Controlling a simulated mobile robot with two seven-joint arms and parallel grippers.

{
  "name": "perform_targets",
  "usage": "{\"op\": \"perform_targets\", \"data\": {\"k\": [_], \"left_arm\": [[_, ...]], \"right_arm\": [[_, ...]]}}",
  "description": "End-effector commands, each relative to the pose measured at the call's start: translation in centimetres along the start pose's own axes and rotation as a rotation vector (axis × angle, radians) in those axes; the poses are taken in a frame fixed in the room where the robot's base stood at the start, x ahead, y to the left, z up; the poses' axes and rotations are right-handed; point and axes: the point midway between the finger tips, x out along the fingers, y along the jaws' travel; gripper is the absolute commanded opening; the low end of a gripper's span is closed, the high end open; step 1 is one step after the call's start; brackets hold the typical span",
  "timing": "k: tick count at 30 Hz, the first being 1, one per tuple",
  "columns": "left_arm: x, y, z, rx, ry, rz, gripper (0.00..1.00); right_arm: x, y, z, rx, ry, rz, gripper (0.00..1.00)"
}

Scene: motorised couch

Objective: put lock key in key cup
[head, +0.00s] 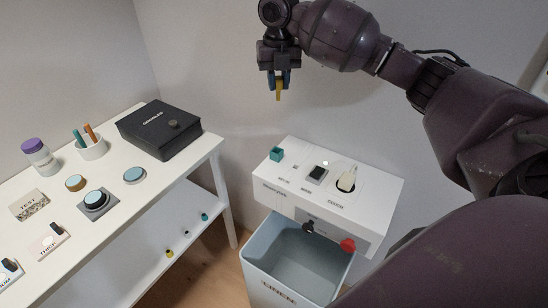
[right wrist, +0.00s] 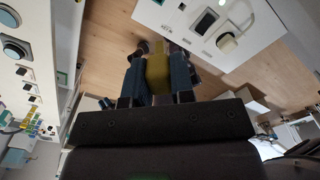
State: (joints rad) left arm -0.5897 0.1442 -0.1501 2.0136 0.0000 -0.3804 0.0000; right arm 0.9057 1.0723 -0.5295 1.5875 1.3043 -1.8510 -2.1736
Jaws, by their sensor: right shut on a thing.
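My right gripper (head: 279,82) is high in the head view, pointing down, shut on a yellow piece, which I take to be the lock key (head: 279,92). In the right wrist view the yellow key (right wrist: 158,72) sits between the two blue fingers. A small teal box-shaped piece (head: 277,154), possibly the key cup, stands at the left back corner of the white control unit (head: 375,190). The gripper is well above it, apart from it. Whether the teal piece is hollow is too small to tell. My left gripper is not in view.
The control unit carries a dark switch (head: 317,174), a white plug (head: 347,180) and a red knob (head: 348,245). An open linen bin (head: 262,278) stands below. The white table (head: 150,205) at left holds a pen cup (head: 91,148), a black box (head: 160,128) and several small items.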

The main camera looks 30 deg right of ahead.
Motion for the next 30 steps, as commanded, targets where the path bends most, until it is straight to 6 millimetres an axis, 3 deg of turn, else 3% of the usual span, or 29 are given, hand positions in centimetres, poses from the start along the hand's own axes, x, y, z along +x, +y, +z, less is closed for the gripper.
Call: {"op": "perform_targets", "data": {"k": [5, 8, 24, 30], "left_arm": [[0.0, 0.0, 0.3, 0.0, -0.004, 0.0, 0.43], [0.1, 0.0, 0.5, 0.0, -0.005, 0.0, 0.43], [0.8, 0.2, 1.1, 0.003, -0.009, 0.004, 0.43], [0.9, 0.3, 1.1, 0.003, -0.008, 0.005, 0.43]], "right_arm": [[-0.4, -0.1, 0.0, -0.03, 0.0, 0.0, 0.0], [0.4, -0.1, 0.0, -0.035, 0.002, -0.001, 0.0], [11.6, -0.1, 0.0, -0.034, 0.004, -0.001, 0.0], [13.6, -0.1, 0.0, -0.033, 0.0, 0.0, 0.0]]}}
